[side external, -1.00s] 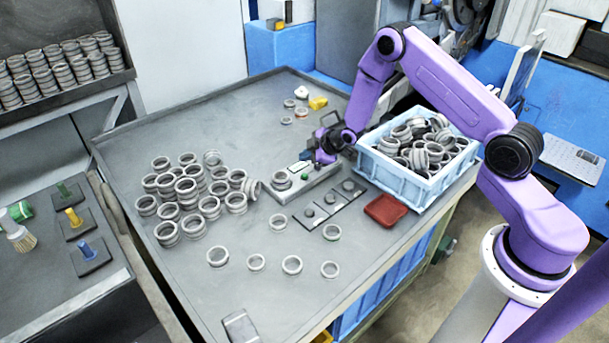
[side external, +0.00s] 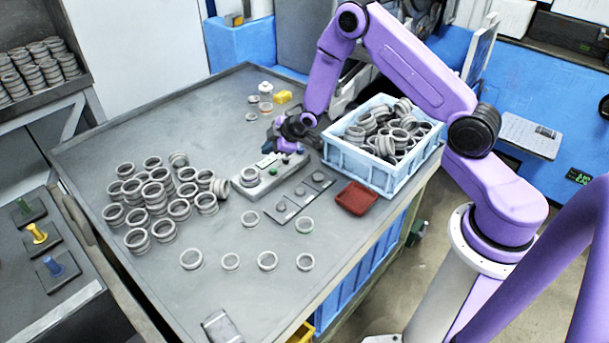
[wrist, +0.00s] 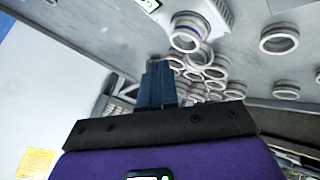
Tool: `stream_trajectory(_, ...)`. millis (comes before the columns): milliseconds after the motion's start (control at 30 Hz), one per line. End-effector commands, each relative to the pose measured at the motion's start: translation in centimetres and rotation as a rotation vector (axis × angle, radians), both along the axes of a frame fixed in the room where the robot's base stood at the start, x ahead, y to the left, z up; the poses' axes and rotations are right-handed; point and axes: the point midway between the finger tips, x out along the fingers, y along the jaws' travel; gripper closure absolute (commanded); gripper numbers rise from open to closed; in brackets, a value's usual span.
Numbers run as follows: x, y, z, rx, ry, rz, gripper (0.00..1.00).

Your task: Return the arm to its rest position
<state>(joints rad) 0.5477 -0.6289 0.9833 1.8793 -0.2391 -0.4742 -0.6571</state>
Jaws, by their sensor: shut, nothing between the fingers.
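My gripper (side external: 274,142) is above the table, behind the grinder fixture and left of the blue crate. In the wrist view its two dark blue fingers (wrist: 157,82) are together with nothing between them. The grey grinder fixture (side external: 262,188) has a ring (side external: 249,174) on its left end and a green button. In the wrist view a ring (wrist: 186,38) sits on the light fixture near the top. My gripper is apart from the rings in the side view.
A blue crate (side external: 352,169) full of rings stands right of my gripper. A red tray (side external: 357,198) and dark plates (side external: 302,194) lie in front. Many rings (side external: 160,192) are heaped at the table's left.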

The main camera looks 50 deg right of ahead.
Motion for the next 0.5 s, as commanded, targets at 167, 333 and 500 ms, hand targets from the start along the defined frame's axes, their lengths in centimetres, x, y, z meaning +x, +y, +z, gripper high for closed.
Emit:
stream_trajectory(167, -3.9, 5.6, 5.1, 0.015, 0.107, 0.037, 1.00)
stream_trajectory(333, -9.8, 9.7, 9.3, 0.017, 0.226, 0.057, 1.00)
stream_trajectory(500, -17.1, 12.2, 13.1, 0.002, 0.343, 0.074, 1.00)
